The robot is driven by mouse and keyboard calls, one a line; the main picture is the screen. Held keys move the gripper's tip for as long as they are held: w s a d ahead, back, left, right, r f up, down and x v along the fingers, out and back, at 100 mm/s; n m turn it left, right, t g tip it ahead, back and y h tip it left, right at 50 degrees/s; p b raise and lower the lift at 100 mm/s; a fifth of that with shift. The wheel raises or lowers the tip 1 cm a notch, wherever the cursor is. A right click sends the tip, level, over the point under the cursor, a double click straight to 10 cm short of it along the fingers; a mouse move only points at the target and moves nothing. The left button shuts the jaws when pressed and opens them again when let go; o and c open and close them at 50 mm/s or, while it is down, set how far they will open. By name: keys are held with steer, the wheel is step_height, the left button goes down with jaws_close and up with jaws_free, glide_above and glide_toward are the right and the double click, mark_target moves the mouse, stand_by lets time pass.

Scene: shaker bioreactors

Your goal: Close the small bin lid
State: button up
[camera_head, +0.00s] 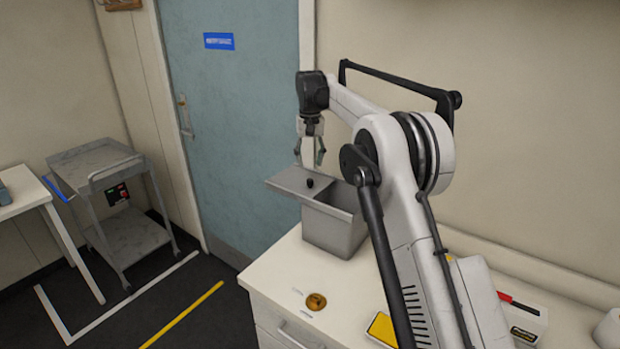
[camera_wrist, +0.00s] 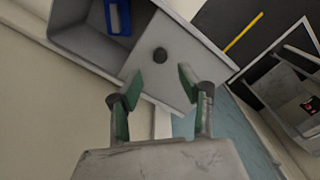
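The small bin (camera_head: 332,232) is a grey metal box on the white counter. Its flat grey lid (camera_head: 290,178) lies level and sticks out past the bin's left side, leaving part of the opening uncovered. A black knob (camera_head: 310,183) stands on the lid. In the wrist view, the lid (camera_wrist: 172,68), its knob (camera_wrist: 160,55) and the open bin (camera_wrist: 80,38) show, with a blue object (camera_wrist: 118,16) inside the bin. My gripper (camera_head: 309,157) is open and empty above the lid. Its green-padded fingertips (camera_wrist: 159,82) are apart, near the knob but not around it.
The counter (camera_head: 265,275) carries a round brown-gold object (camera_head: 316,301) in front of the bin and a yellow item (camera_head: 382,329) to the right. A door (camera_head: 230,110) stands behind. A grey cart (camera_head: 130,235) is at the left, with open floor between.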

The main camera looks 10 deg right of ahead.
mark_target(310, 180)
step_height(310, 180, down, 7)
steer(key=shift+p, duration=0.5)
jaws_close()
